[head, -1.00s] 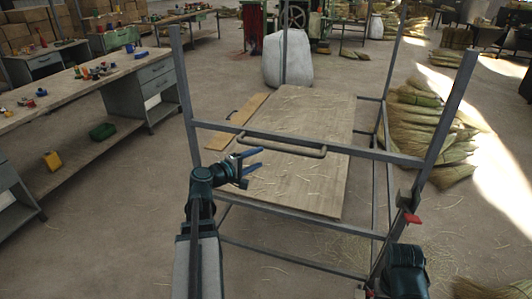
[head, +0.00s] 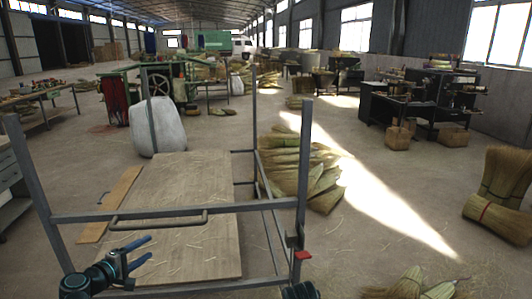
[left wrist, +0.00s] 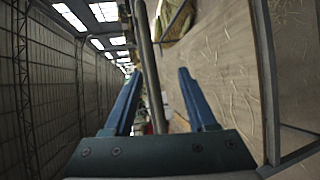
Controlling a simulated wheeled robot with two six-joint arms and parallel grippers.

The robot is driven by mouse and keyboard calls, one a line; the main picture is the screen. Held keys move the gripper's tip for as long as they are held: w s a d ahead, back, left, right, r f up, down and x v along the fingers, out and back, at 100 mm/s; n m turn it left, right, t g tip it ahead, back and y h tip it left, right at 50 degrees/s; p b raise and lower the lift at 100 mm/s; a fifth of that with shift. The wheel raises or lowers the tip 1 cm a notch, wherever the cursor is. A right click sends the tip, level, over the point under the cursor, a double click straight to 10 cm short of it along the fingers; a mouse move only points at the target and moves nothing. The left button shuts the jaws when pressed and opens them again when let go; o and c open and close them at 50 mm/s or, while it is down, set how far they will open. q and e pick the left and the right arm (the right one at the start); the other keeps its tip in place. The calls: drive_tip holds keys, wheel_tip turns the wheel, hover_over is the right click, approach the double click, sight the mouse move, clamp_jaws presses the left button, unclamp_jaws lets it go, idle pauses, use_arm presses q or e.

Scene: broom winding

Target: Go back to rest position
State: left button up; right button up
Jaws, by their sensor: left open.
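My left gripper (head: 149,247) is low in the head view, just below the cart's handle (head: 160,215) in the picture. Its blue fingers are apart, with nothing held between them. In the left wrist view the open fingers (left wrist: 157,74) point up the picture. A grey metal bar (left wrist: 151,72) shows between and beyond the fingers there; I cannot tell its distance. A dark part of my right arm shows at the bottom edge of the head view, but no right fingers can be made out.
A metal-framed cart stands close in front, with a straw-strewn wooden board (head: 185,225) and upright posts (head: 302,185). A red lever (head: 302,255) is on its right post. Brooms (head: 300,165) lie right of it. A white sack (head: 156,127) stands beyond.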

use_arm(q)
drive_tip(key=s+d+f+m+g+h+p, duration=0.1)
drive_tip(key=d+f+m+g, duration=0.2)
drive_tip(key=d, duration=0.6)
drive_tip(key=s+d+f+m+g+h+p, duration=0.1)
drive_tip(key=d+f+m+g, duration=0.2)
drive_tip(key=d, duration=0.5)
drive_tip(key=s+d+f+m+g+h+p, duration=0.15)
drive_tip(key=d+m+g, duration=0.25)
drive_tip(key=d, duration=0.5)
drive_tip(key=s+d+f+m+g+y+p, duration=0.2)
drive_tip(key=s+d+m+g+y, duration=0.3)
drive_tip(key=s, duration=0.8)
drive_tip(key=d+m+y, duration=0.3)
drive_tip(key=d+m, duration=0.1)
drive_tip(key=shift+s+d+p, duration=0.15)
drive_tip(key=shift+d+p, duration=0.1)
drive_tip(key=shift+p, duration=0.15)
use_arm(e)
wheel_tip(320, 180, up, 7)
drive_tip(key=shift+f, duration=0.15)
use_arm(q)
drive_tip(key=shift+f, duration=0.1)
use_arm(e)
drive_tip(key=shift+c, duration=0.3)
